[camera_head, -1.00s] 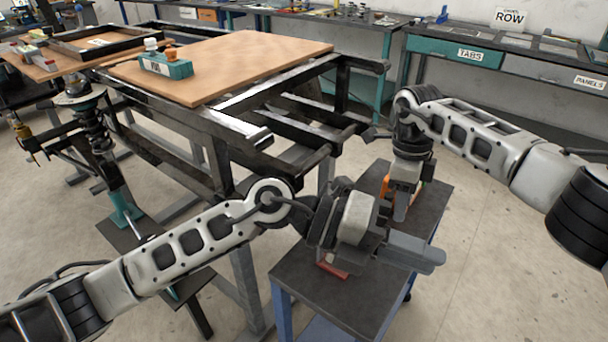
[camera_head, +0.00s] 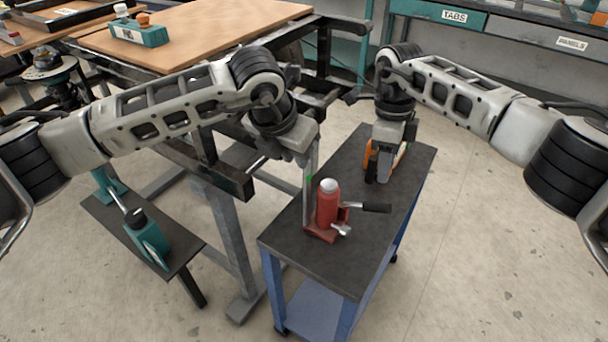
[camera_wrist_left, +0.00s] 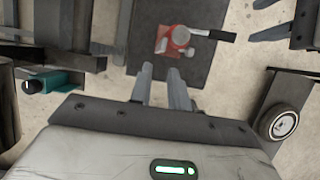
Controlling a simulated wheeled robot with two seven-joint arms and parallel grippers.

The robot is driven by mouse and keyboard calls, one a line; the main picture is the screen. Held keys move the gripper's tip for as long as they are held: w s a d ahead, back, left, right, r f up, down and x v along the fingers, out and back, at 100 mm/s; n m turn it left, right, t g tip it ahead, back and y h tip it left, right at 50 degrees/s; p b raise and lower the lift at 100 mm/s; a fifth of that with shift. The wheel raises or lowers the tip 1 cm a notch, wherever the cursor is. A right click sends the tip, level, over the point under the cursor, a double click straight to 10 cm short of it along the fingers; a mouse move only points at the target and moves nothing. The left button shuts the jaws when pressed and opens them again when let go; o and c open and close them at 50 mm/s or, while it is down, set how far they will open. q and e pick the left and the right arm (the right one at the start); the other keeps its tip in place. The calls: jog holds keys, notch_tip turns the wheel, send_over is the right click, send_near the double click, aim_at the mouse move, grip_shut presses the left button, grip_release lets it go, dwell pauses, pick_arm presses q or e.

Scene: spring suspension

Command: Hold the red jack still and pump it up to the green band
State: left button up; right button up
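The red jack (camera_head: 327,208) stands upright on the dark top of a small cart, with a pale round cap. Its lever with a black grip (camera_head: 377,208) sticks out to the right, and a small pale metal part shows at its base. My left gripper (camera_head: 312,170) points down behind and left of the jack. In the left wrist view its fingers (camera_wrist_left: 160,72) are apart and empty, with the jack (camera_wrist_left: 172,38) beyond the tips. My right gripper (camera_head: 378,178) points down farther back over the cart, its fingers apart in the left wrist view (camera_wrist_left: 266,20).
The cart top (camera_head: 350,265) is bare at the front. An orange object (camera_head: 368,150) is partly hidden behind my right gripper. A black frame with a wooden board (camera_head: 200,35) stands at the left. A teal device (camera_head: 148,238) sits on a low dark bench.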

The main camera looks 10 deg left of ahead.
aim_at(304, 177)
pick_arm(q)
jog(key=x, duration=1.1)
jog(key=shift+f, duration=0.15)
grip_shut()
jog(key=shift+w, duration=0.1)
dwell(1.9)
